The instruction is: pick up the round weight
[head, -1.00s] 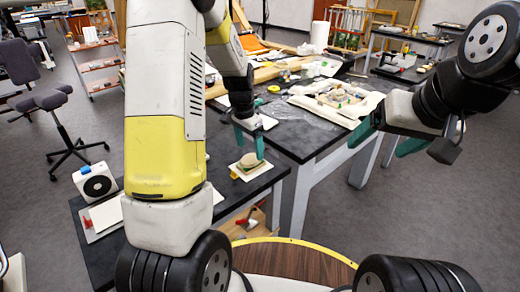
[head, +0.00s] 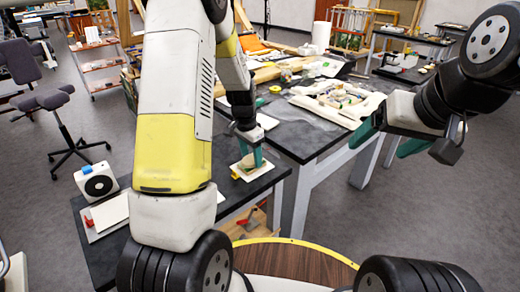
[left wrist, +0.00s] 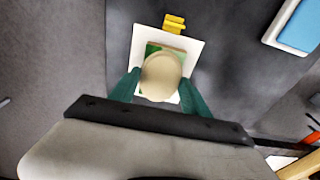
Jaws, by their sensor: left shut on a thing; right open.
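The round weight (left wrist: 161,76) is a beige, rounded thing in the left wrist view, over a green and brown block (left wrist: 152,50) on a white sheet (left wrist: 193,50). My left gripper (left wrist: 157,92) has its green fingers on either side of the weight and is shut on it. In the head view my left gripper (head: 250,158) is low over the white sheet on the dark bench, and the weight (head: 249,161) is partly hidden by its fingers. I cannot tell whether the weight still touches the block. My right gripper (head: 388,142) is open and empty, in the air at the right.
A small yellow thing (left wrist: 174,23) sits at the sheet's edge. The dark bench (head: 95,247) also carries a white board (head: 109,212) and a white box-like device (head: 97,182). A larger table behind holds a tray of fragments (head: 338,99). Open floor lies at the right.

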